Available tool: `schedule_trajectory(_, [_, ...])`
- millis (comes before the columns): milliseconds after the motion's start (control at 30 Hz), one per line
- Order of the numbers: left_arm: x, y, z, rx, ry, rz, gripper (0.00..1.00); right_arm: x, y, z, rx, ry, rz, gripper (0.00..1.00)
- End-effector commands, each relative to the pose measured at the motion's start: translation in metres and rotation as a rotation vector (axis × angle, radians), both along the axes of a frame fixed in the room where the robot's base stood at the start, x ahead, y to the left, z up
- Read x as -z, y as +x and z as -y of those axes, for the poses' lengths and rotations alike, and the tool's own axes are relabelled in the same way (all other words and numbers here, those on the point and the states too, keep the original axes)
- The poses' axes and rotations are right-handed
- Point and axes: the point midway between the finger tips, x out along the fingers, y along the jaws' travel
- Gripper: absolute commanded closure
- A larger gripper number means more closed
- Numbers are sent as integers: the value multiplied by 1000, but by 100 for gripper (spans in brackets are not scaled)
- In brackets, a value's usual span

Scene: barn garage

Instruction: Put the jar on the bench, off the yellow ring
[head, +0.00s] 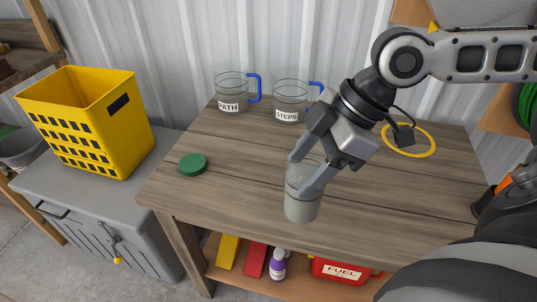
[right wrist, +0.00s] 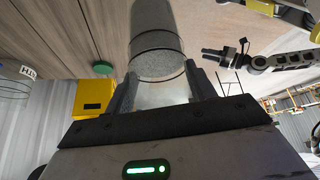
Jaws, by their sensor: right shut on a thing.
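My right gripper (head: 304,178) is shut on the jar (head: 302,207), a clear cylinder with grey contents, held upright. In the head view the jar shows over the front part of the wooden bench (head: 240,180); I cannot tell whether its base touches the wood. The jar also shows between the fingers in the right wrist view (right wrist: 157,45). The yellow ring (head: 432,151) lies on the bench at the right, well apart from the jar. My left gripper (right wrist: 222,53) shows small at the right of the right wrist view; its fingers are too small to judge.
Two clear mugs with blue handles, labelled PATH (head: 231,92) and STEPS (head: 290,100), stand at the back of the bench. A green lid (head: 193,165) lies at the left. A yellow basket (head: 85,120) sits on a grey chest (head: 110,215). The bench's middle left is clear.

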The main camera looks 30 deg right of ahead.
Motion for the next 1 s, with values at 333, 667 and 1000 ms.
schedule_trajectory(333, [-4,2,0,0,3,6,64,23,60,1,3,12,9,85])
schedule_trajectory(667, [-1,2,0,1,2,6,64,75,105,5,3,3,6,85])
schedule_trajectory(1000, [-2,2,0,0,-1,9,64,104,114,6,3,1,2,85])
